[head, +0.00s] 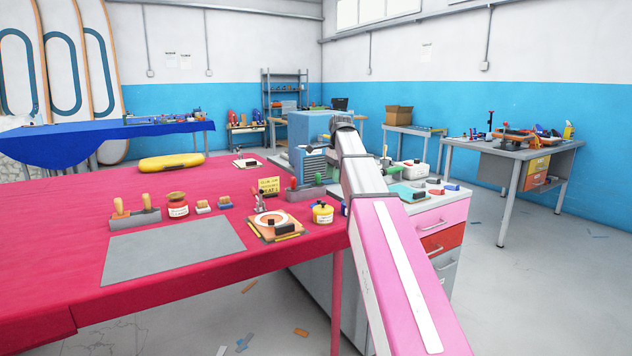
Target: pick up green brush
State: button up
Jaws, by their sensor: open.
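I cannot make out a green brush for certain in the head view. Small brush-like blocks (203,207) lie on the red-covered table (60,215), but they do not look green. A teal-green flat piece (402,190) lies on the drawer cabinet at the right, partly beside my arm; it does not clearly look like a brush. My pink and grey arm reaches from the lower right up to the middle of the view. Its far end bends away near a blue-grey machine, and my gripper does not show.
A grey mat (172,251), a red jar (177,206), a yellow pot (322,213) and a yellow float (171,162) sit on the red table. The blue-grey machine (310,135) stands behind. A grey table (515,150) stands right, with open floor before it.

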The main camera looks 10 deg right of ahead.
aim_at(317, 183)
jog(key=i, duration=0.95)
